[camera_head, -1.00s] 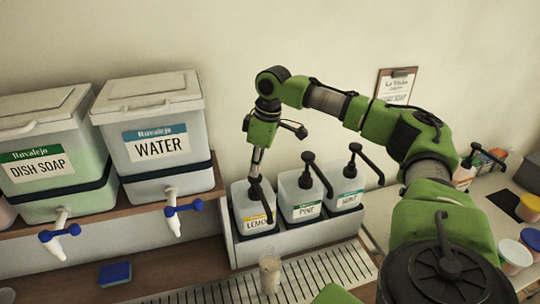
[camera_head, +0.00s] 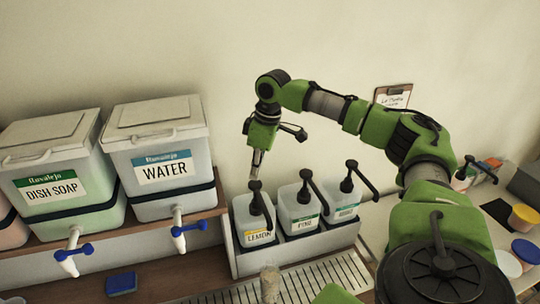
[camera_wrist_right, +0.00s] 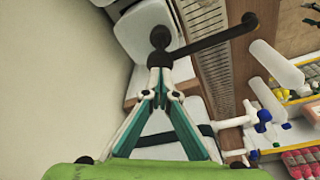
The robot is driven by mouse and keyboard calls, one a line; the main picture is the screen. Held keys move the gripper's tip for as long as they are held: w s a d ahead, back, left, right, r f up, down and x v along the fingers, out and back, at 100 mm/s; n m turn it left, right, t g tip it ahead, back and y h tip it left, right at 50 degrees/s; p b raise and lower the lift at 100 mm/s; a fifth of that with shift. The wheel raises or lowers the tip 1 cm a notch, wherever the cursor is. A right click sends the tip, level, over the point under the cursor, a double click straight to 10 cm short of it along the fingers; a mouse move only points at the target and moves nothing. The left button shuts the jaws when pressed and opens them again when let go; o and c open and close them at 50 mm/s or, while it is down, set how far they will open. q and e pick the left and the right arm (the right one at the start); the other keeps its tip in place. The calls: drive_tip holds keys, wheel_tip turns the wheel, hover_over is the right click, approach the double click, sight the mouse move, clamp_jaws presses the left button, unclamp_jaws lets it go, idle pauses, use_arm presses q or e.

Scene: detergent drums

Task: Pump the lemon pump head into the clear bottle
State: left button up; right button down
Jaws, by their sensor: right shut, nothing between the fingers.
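My right gripper (camera_head: 256,175) is shut and empty, pointing down at the top of this pump head. In the right wrist view the closed fingertips (camera_wrist_right: 160,67) meet by the pump head (camera_wrist_right: 160,38); contact is unclear. The clear bottle (camera_head: 269,284) stands on the drip grate below the spout. Its contents are unclear. My left gripper is not seen.
The PINE bottle (camera_head: 299,212) and a third pump bottle (camera_head: 343,202) stand right of lemon. WATER (camera_head: 162,158) and DISH SOAP (camera_head: 62,185) tanks with blue-handled taps stand left. A blue sponge (camera_head: 121,284) lies on the counter. Bare grate (camera_head: 310,283) lies at right.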

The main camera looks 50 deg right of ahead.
sight(257, 183)
idle(0.3)
drive_tip(key=shift+f+b, duration=1)
drive_tip(key=shift+f, duration=2.05)
wheel_tip(257, 183, up, 4)
drive_tip(key=p, duration=0.4)
drive_tip(key=shift+f, duration=0.1)
drive_tip(key=shift+r+p, duration=0.75)
drive_tip(key=shift+r, duration=0.4)
drive_tip(key=shift+f, duration=0.1)
